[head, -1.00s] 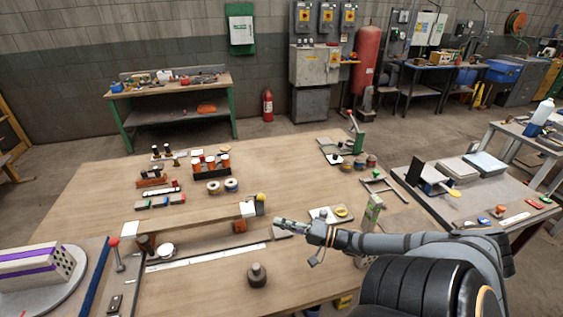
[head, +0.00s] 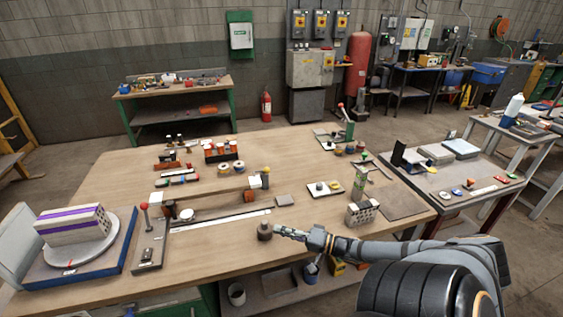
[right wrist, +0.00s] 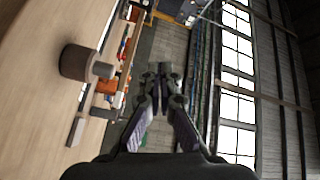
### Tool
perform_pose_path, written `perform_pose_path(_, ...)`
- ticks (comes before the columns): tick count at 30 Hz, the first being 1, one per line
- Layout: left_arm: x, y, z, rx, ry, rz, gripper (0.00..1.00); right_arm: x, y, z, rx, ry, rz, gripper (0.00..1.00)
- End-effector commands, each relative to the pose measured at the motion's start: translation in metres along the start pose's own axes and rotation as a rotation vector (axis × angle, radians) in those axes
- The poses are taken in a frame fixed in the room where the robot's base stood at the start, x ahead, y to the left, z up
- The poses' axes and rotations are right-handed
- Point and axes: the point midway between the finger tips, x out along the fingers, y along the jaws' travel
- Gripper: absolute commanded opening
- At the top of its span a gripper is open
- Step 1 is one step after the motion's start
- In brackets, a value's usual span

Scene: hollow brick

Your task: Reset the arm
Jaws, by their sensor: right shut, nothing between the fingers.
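My right arm comes in from the lower right in the head view. Its gripper (head: 290,232) is shut and empty, over the front edge of the wooden table (head: 120,200). In the right wrist view the shut fingers (right wrist: 162,78) meet in the middle with nothing between them. A dark cylindrical weight with a knob (head: 265,230) stands on the table just left of the fingertips. It also shows in the right wrist view (right wrist: 78,63), left of the fingers and apart from them. My left gripper is not in view.
A hollow brick (head: 362,212) stands right of the gripper, behind my forearm. A white brick with purple bands (head: 75,226) sits on a round turntable (head: 82,252) at left. A small tray (head: 325,189) and a long white ruler (head: 220,219) lie behind the gripper.

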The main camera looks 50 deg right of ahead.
Motion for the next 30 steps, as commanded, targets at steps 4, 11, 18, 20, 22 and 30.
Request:
perform_pose_path(4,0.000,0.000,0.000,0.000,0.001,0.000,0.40,0.000,0.000,0.000,-0.002,0.001,0.001,0.00)
perform_pose_path(11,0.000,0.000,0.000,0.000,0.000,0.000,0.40,0.000,0.000,0.000,-0.001,0.000,0.001,0.00)
perform_pose_path(18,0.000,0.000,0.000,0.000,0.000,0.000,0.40,0.001,0.001,0.001,-0.003,0.001,0.004,0.00)
perform_pose_path(20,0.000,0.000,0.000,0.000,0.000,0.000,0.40,0.003,0.005,0.007,-0.019,0.006,0.025,0.00)
perform_pose_path(22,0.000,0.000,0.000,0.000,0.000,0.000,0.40,0.011,0.016,0.023,-0.067,0.016,0.088,0.00)
perform_pose_path(30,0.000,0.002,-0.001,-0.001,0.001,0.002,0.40,0.045,0.052,0.132,-0.497,-0.107,0.569,0.00)
